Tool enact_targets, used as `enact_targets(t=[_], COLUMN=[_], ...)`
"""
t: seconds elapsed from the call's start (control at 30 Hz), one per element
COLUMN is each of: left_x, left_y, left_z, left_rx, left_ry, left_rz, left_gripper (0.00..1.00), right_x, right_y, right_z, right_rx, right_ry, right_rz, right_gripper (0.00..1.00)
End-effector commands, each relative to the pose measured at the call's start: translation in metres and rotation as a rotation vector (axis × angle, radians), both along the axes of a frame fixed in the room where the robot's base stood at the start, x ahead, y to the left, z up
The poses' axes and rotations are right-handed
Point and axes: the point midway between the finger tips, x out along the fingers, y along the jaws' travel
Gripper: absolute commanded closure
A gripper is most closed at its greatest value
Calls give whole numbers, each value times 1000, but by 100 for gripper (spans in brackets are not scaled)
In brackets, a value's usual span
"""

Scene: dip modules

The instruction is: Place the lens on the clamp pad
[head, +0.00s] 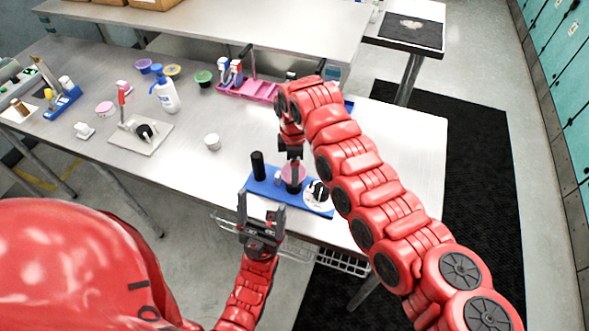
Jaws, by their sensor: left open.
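A round pink disc, possibly the lens (297,169), shows at the blue fixture (262,187) near the table's front edge. A dark cylinder is below it. My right gripper (294,158) points down right at the pink disc and partly covers it; whether its fingers hold it is too small to tell. My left gripper (261,207) is open and empty, in front of the fixture's front edge, with its fingers pointing up and away. A grey plate (151,146) at the left carries a red-handled device, possibly the clamp, and a black round part (145,131). I cannot make out a clamp pad for certain.
A black post (258,164) and a white disc with a black knob (318,192) stand on the blue fixture. A small white cup (212,141), a blue-white bottle (165,92) and a pink rack (248,91) stand farther back. The table's right side is clear.

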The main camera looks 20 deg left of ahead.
Motion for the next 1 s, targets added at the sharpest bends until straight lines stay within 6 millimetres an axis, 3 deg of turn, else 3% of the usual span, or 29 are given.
enact_targets(t=[0.27,0.6,0.63,0.7,1.0], left_x=[0,0,0,0,0], left_y=[0,0,0,0,0], left_z=[27,20,20,21,25], left_rx=[0,0,0,0,0], left_ry=[0,0,0,0,0], left_rz=[0,0,0,0,0], left_gripper=[21,21,21,21,21], right_x=[-1,0,0,0,0], right_y=[0,0,0,0,0], right_z=[-28,-39,-39,-37,-33], right_rx=[-3,0,0,0,0], right_ry=[2,0,0,0,-1], right_rz=[-1,-1,-1,-1,-1], right_gripper=[67,67,13,0,0])
